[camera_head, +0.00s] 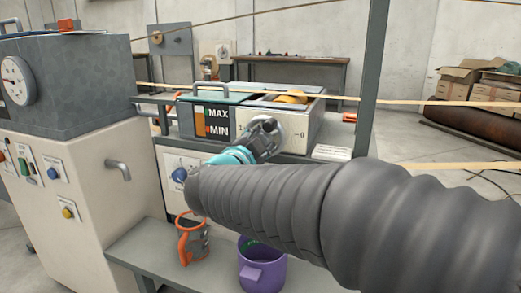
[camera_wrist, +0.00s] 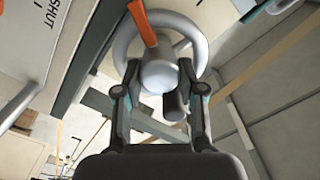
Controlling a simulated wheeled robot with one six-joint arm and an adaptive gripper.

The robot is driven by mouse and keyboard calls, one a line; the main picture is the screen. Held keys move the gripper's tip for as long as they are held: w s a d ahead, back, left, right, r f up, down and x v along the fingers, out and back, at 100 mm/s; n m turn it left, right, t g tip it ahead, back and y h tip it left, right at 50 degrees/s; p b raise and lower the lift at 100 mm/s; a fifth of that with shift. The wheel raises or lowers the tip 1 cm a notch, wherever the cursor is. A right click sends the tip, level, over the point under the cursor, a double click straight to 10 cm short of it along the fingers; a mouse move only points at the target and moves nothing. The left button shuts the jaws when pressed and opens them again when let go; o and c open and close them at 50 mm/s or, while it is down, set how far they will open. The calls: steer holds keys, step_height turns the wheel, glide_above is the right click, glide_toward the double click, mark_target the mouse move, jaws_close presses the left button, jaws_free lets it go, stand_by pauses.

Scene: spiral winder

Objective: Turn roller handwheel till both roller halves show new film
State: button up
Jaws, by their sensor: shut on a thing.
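In the wrist view the roller handwheel (camera_wrist: 118,40) is a pale grey ring with a rounded hub (camera_wrist: 158,78) and an orange part (camera_wrist: 142,22) across its upper side. My gripper (camera_wrist: 160,85) has one finger on each side of the hub and is shut on the handwheel there. In the head view my gripper (camera_head: 267,137) is at the front face of the glue box (camera_head: 304,128), and my arm hides much of what lies behind it. A yellow-orange patch of the roller (camera_head: 291,97) shows in the box's open top. Its two halves cannot be told apart.
A MAX/MIN level gauge (camera_head: 208,122) is left of my gripper. Below are an orange-handled jug (camera_head: 190,243) and a purple container (camera_head: 262,274) on a grey shelf (camera_head: 150,256). A grey post (camera_head: 373,70) stands right of the box, and pale strips run across.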

steer(key=shift+f+m+b, duration=0.2)
steer(key=shift+m+b, duration=1.8)
steer(key=shift+m, duration=3.1)
steer(key=o, duration=1.1)
steer(key=shift+o, duration=0.2)
steer(key=v, duration=1.2)
steer(key=shift+r, duration=0.1)
